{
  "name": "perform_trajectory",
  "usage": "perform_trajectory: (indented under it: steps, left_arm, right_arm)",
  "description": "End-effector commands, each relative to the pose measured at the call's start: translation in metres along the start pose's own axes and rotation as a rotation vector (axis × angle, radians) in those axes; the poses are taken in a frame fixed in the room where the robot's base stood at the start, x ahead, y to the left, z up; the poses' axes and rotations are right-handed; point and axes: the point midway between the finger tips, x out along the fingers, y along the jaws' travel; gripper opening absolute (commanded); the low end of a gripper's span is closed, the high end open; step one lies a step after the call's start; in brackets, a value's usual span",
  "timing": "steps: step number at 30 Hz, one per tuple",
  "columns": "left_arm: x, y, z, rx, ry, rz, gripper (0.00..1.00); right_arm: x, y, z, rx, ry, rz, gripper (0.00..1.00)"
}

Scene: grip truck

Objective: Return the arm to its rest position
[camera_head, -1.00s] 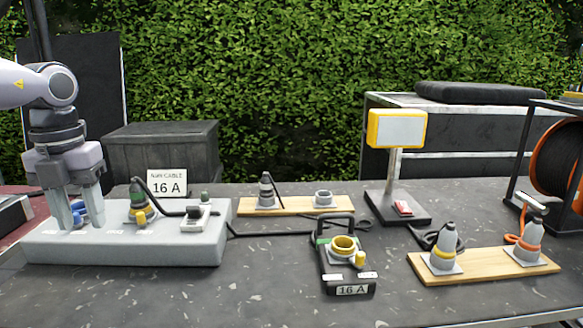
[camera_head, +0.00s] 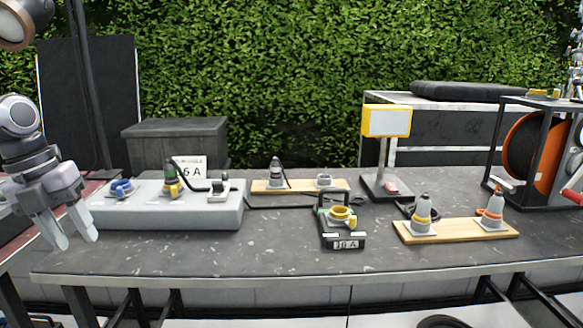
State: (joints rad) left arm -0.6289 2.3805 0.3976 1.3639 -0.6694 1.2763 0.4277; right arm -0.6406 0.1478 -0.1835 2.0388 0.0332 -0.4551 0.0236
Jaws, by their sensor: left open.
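My left gripper (camera_head: 74,238) hangs at the left edge of the view, with its two fingers apart and nothing between them. It is in front of and left of the light grey block (camera_head: 215,217) on the table, and tilted with its fingertips pointing down. The grey block carries a blue connector (camera_head: 122,188), a dark connector with a yellow part (camera_head: 173,182) and a small grey device (camera_head: 219,188). My right gripper is not in view.
On the table (camera_head: 270,255) stand a portable 16 A unit (camera_head: 341,226), a rear wooden board (camera_head: 268,187), a right wooden board (camera_head: 443,236) with two plugs, a yellow-framed display (camera_head: 387,121) and an orange cable reel (camera_head: 530,145). The table's front is clear.

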Motion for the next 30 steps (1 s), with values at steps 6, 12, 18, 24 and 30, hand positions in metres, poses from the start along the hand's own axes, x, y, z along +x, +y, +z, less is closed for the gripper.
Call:
perform_trajectory:
  steps: [6, 12, 18, 24, 30]
  left_arm:
    - [0.031, 0.043, -0.001, -0.156, -0.027, -0.271, 0.44]
    - [0.067, 0.075, -0.009, -0.339, -0.077, -0.516, 0.44]
    - [0.105, 0.1, -0.024, -0.558, -0.133, -0.732, 0.44]
    - [0.146, 0.115, -0.047, -0.807, -0.187, -0.91, 0.44]
    - [0.188, 0.119, -0.076, -1.087, -0.225, -1.045, 0.44]
  right_arm:
    - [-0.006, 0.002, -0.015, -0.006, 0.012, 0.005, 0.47]
    - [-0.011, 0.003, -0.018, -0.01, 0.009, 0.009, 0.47]
    - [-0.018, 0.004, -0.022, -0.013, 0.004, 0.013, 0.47]
    - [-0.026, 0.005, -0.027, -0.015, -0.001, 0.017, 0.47]
    - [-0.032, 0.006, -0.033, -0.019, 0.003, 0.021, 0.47]
